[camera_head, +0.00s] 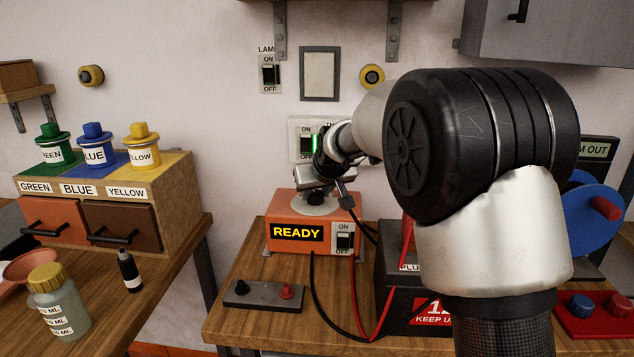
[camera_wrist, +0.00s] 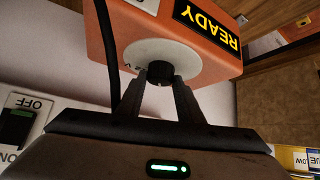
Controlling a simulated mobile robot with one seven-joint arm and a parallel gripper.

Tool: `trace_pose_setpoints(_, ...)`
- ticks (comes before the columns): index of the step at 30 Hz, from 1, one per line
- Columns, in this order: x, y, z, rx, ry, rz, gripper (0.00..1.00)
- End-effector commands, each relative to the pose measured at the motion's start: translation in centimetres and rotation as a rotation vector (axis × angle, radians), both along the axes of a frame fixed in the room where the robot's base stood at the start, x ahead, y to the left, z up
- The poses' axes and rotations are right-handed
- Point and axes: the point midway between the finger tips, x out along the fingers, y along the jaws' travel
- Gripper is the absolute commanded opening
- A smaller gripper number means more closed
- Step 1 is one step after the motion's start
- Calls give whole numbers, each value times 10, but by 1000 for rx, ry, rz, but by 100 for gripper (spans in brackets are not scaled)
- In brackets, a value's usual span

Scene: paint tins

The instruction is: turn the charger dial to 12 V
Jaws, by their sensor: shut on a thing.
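The orange charger (camera_head: 288,219) stands on the right wooden bench, with a lit "READY" display and an ON-marked rocker switch (camera_head: 344,241) on its front. In the wrist view the charger (camera_wrist: 215,62) appears upside down. Its black dial (camera_wrist: 159,72) sits at the middle of a pale round scale plate (camera_wrist: 180,57) on top. My gripper (camera_wrist: 160,82) is shut on the dial, one finger on each side. In the head view my arm hides the dial, and the scale plate (camera_head: 316,205) shows only in part. A "V" mark shows on the plate; the numbers and pointer are not readable.
A black battery (camera_head: 395,290) with a red label stands right of the charger, partly behind my arm. Black and red cables run in front. A grey terminal block (camera_head: 262,295) lies at front left. A wall switch (camera_head: 306,146) is behind my wrist.

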Motion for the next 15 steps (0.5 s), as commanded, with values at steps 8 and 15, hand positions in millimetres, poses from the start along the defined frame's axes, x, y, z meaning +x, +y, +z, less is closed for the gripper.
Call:
trace_pose_setpoints(8,-2,9,3,-11,-1,-232,11)
trace_pose_setpoints(15,0,10,2,-10,-2,-461,11)
